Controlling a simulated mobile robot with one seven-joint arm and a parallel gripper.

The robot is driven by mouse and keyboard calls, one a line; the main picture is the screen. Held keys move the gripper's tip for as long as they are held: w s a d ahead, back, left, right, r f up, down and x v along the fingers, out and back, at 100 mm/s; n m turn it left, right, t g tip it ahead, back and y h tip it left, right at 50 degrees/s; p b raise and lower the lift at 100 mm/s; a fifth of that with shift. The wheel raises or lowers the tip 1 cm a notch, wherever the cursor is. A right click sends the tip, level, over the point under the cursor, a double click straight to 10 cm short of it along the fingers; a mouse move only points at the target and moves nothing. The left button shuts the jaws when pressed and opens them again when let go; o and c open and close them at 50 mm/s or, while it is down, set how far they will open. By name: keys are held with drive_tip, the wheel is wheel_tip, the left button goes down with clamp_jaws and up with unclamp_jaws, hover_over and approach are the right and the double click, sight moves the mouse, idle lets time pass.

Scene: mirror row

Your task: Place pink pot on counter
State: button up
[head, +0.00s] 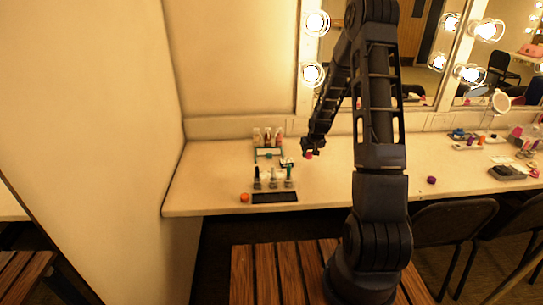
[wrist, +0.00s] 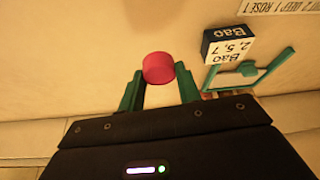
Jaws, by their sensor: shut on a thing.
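The pink pot (wrist: 158,68) is a small round reddish-pink cylinder held between the green fingertips of my gripper (wrist: 160,88) in the wrist view. In the head view the pot (head: 309,155) shows as a small pink spot just under my gripper (head: 311,149), over the left part of the counter (head: 340,185). The counter is a long pale surface below the mirrors. I cannot tell whether the pot touches the counter or is a little above it.
A small box labelled "Bao" (wrist: 228,46) stands beside the pot, with a green-edged holder (wrist: 250,72) near it. Several bottles (head: 266,138), a dark tray (head: 275,197), an orange pot (head: 244,197) and a purple pot (head: 431,180) are on the counter. Clear counter lies right of my gripper.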

drive_tip(key=s+a+r+n+g+y, duration=0.2)
drive_tip(key=s+a+r+n+y, duration=0.1)
drive_tip(key=s+r+n, duration=0.65)
wheel_tip(320, 180, up, 5)
drive_tip(key=n+g, duration=0.3)
drive_tip(key=n, duration=0.6)
hover_over(302, 197)
drive_tip(key=d, duration=0.1)
drive_tip(key=shift+y, duration=0.4)
wheel_tip(302, 197, down, 20)
drive_tip(key=shift+w+d+r, duration=0.1)
drive_tip(key=shift+r, duration=0.15)
drive_tip(key=shift+f, duration=0.15)
drive_tip(key=o, duration=1)
